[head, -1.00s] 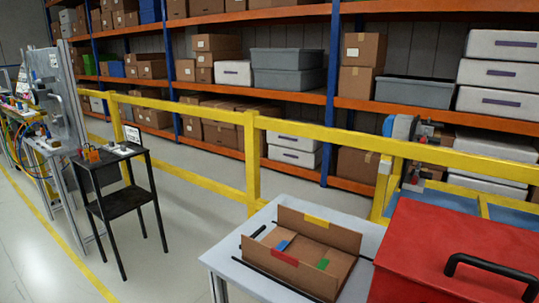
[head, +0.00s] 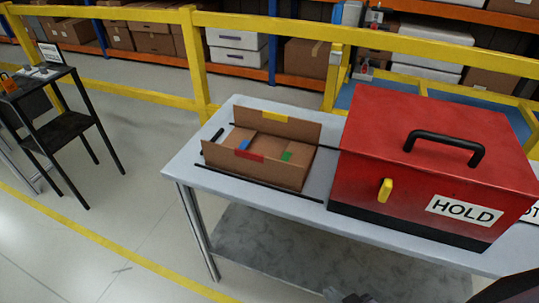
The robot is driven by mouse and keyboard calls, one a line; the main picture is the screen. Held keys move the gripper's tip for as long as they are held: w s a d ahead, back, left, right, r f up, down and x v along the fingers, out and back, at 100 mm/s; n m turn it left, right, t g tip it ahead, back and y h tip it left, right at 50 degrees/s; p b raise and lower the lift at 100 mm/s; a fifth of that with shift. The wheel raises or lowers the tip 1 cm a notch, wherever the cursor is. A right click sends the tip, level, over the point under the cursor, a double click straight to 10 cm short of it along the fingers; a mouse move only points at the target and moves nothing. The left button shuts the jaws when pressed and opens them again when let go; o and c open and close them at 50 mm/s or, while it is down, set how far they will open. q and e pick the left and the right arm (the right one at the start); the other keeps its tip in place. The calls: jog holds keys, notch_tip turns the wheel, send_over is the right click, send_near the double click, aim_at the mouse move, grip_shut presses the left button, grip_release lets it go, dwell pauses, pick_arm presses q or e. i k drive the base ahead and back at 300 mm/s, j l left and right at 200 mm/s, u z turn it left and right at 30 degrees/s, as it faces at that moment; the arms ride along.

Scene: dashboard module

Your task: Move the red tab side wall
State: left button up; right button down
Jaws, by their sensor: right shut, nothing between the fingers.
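An open cardboard box (head: 302,131) sits on a light grey table. Its near side wall (head: 252,170) carries the red tab (head: 249,155) on its top edge and stands upright. The far wall has a yellow tab (head: 275,116). A blue tab (head: 241,143) and a green tab (head: 287,156) lie on the parts between the two long walls. My right gripper (head: 346,297) barely shows at the bottom edge, shut and empty, in front of the table and well apart from the box. My left gripper is not in view.
A red case (head: 375,130) with a black handle and a HOLD label fills the table's right side, close to the box. Thin black strips (head: 260,182) lie along the box. A yellow rail (head: 270,33) runs behind the table. A black stand (head: 62,128) is at left.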

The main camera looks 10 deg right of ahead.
aim_at(285, 173)
jog(key=i+j, duration=0.2)
jog(key=j, duration=0.15)
jog(key=i+j, duration=0.2)
jog(key=j, duration=0.15)
jog(key=i+j+z, duration=0.1)
jog(key=j, duration=0.25)
jog(key=i+j, duration=0.3)
jog(key=j+z, duration=0.2)
jog(key=z, duration=1.35)
